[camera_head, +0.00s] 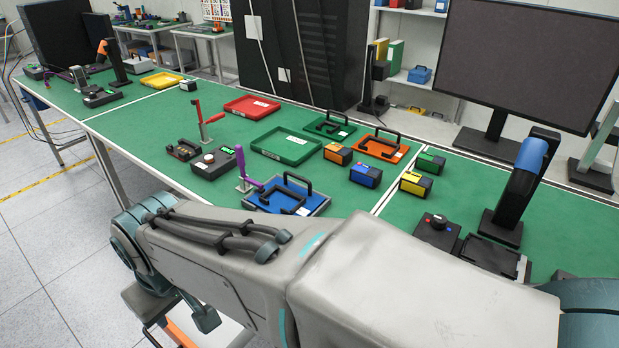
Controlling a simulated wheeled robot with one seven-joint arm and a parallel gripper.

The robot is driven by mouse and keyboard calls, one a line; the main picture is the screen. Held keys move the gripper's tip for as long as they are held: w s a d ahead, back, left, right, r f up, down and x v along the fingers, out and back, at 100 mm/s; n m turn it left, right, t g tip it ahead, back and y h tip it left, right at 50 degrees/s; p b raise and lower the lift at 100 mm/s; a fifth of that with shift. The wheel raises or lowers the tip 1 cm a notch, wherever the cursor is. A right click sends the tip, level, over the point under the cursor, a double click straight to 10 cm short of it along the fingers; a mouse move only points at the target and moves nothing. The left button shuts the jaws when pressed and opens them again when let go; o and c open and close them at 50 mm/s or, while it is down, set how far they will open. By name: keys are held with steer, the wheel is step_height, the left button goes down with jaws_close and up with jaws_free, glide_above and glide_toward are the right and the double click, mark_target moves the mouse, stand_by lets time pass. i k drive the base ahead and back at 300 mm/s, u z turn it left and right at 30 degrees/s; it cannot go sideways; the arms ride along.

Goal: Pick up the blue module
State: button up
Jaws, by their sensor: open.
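The blue module (365,175) is a small box with a dark end. It sits upright on the green table mat, right of the middle of the head view. An orange-yellow module (338,154) stands just behind it to the left. A yellow module (415,184) and a green module (430,162) stand to its right, apart from it. My arm crosses the foreground from lower right to left, in front of the table. My gripper cannot be made out; the far end of the arm is hidden or out of the picture.
A blue tray (322,208) with a dark handle lies left of the blue module, an orange tray (365,150) behind it. Green and red trays (268,102) lie further left. A monitor (530,60), a dark stand with a blue top (520,190) and a control box (436,232) stand right.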

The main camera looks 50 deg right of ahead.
mark_target(369, 176)
steer(key=z, duration=2.2)
